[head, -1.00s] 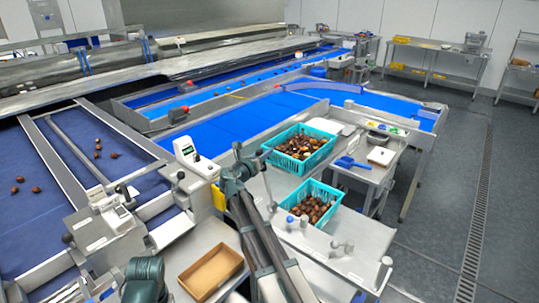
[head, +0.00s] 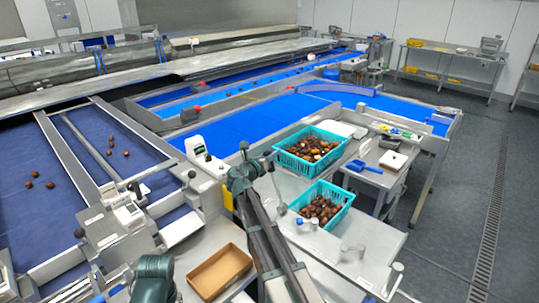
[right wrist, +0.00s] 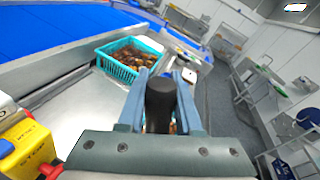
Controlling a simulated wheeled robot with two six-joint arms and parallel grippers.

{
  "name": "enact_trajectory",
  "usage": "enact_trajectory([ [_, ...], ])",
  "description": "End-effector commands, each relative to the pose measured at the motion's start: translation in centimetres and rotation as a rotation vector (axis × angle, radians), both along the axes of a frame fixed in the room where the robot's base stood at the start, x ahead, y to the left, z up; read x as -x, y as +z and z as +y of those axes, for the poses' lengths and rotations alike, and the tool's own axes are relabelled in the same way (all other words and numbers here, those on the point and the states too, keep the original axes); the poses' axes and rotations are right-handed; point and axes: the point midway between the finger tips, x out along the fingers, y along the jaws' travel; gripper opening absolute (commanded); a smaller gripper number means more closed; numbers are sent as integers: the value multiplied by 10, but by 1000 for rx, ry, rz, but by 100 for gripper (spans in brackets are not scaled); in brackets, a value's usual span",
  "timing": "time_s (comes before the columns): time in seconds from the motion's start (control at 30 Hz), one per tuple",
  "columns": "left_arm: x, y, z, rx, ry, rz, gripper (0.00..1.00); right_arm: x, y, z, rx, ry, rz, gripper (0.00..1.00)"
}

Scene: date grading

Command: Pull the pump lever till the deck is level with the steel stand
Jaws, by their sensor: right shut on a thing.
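My right gripper (head: 243,172) is beside the grey deck (head: 266,190) in the head view. In the right wrist view its two blue-grey fingers are shut on the black grip of the pump lever (right wrist: 160,100). The rest of the lever is hidden by the gripper. Two turquoise crates of dates, a rear one (head: 281,160) and a front one (head: 342,203), stand on grey surfaces beside it. What seems to be the steel stand (head: 368,177) is right of the rear crate. I cannot tell whether deck and stand are level. My left gripper is out of view.
Blue belts (head: 225,130) run behind, and a dark blue belt (head: 70,165) with a few dates lies at left. An empty brown tray (head: 220,271) is near the front. A blue scoop (head: 362,167) lies right of the rear crate. Open floor (head: 450,220) is at right.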

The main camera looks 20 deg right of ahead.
Motion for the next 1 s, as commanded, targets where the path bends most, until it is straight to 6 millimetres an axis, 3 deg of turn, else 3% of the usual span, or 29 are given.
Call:
enact_trajectory([
  [0.13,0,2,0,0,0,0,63,17,5,-5,-31,-2,-64,0],
  [0.53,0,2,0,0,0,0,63,22,6,-8,-46,-5,-92,0],
  [0.8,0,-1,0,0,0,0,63,51,10,-19,-96,-7,-214,0],
  [1.0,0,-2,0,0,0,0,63,60,13,-23,-121,-4,-270,0],
])
